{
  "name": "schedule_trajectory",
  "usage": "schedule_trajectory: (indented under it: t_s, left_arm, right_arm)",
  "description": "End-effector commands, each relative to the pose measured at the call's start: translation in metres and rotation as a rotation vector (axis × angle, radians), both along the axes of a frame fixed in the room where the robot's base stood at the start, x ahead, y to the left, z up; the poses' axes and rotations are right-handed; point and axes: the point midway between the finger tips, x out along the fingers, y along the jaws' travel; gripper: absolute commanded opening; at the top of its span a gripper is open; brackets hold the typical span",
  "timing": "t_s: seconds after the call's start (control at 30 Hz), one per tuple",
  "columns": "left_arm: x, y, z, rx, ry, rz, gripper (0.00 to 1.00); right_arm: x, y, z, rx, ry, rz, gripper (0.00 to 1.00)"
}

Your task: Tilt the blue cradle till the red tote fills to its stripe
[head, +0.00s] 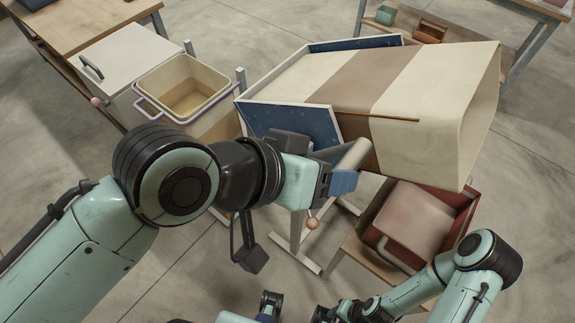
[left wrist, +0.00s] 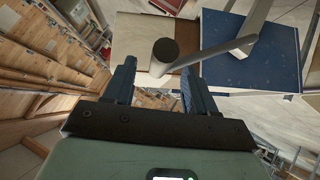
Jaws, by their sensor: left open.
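The blue cradle (head: 292,122) holds a large cream bin (head: 425,85) with a brown band, lying tilted with its wide end to the right. A grey handle (head: 352,155) sticks out at the cradle's near side. My left gripper (head: 343,180) is at this handle. In the left wrist view my left gripper (left wrist: 159,68) is open, with the handle's dark round end (left wrist: 164,50) between and just beyond the fingertips.
A cream tub with a lilac rim (head: 185,92) stands left of the cradle, beside a white cabinet (head: 118,65). A wooden stand (head: 368,250) bears the tote. Wooden tables stand at the back left and back right. Bare concrete floor shows between them.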

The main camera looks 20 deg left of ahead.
Motion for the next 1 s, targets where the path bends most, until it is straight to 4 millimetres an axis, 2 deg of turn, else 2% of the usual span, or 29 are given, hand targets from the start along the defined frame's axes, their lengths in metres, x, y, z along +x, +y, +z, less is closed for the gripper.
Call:
schedule_trajectory:
  t_s: [0.1, 0.33, 0.5, 1.0]
  left_arm:
    - [-0.015, 0.015, 0.02, -0.002, -0.005, 0.0, 0.56]
    - [-0.035, 0.034, 0.043, 0.0, -0.002, -0.002, 0.56]
    - [-0.041, 0.04, 0.048, 0.0, 0.002, -0.001, 0.56]
    - [-0.041, 0.04, 0.048, 0.0, 0.003, -0.002, 0.56]
  right_arm:
    - [0.0, 0.0, 0.001, 0.0, 0.0, 0.0, 0.36]
    - [0.001, 0.0, 0.002, 0.0, -0.001, 0.0, 0.36]
    - [0.001, 0.0, 0.002, 0.0, -0.001, 0.0, 0.36]
    - [0.001, 0.0, 0.002, 0.0, -0.001, 0.0, 0.36]
